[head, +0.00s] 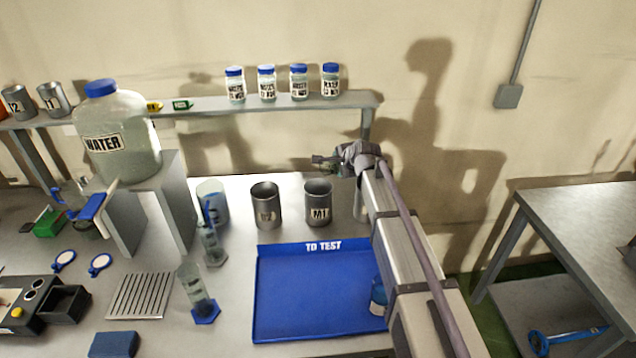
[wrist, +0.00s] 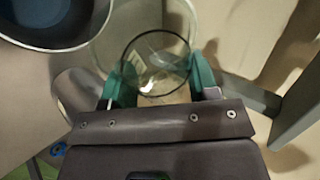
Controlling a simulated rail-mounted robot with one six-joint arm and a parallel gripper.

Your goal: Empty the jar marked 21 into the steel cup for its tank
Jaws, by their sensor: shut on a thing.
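My gripper (head: 328,161) is up behind the steel cups, at the end of my arm. In the wrist view, its green fingers (wrist: 160,82) are shut on a clear, round-mouthed glass jar (wrist: 152,50). No number can be read on this jar, and I cannot make it out in the head view. A steel cup marked M1 (head: 318,205) stands upright on the bench, just below my gripper in the picture. Another steel cup (head: 265,207) stands left of it, its mark unclear. A round dark rim (wrist: 60,22) shows at the wrist view's upper left, apart from the fingers.
A blue TO TEST tray (head: 280,325) lies in front of the cups; a blue-capped bottle (head: 378,296) in it is partly behind my arm. Several blue-capped jars (head: 267,84) and steel cups T1 (head: 54,100) and T2 (head: 18,102) stand on the shelf. Glass cylinders (head: 195,287) stand left.

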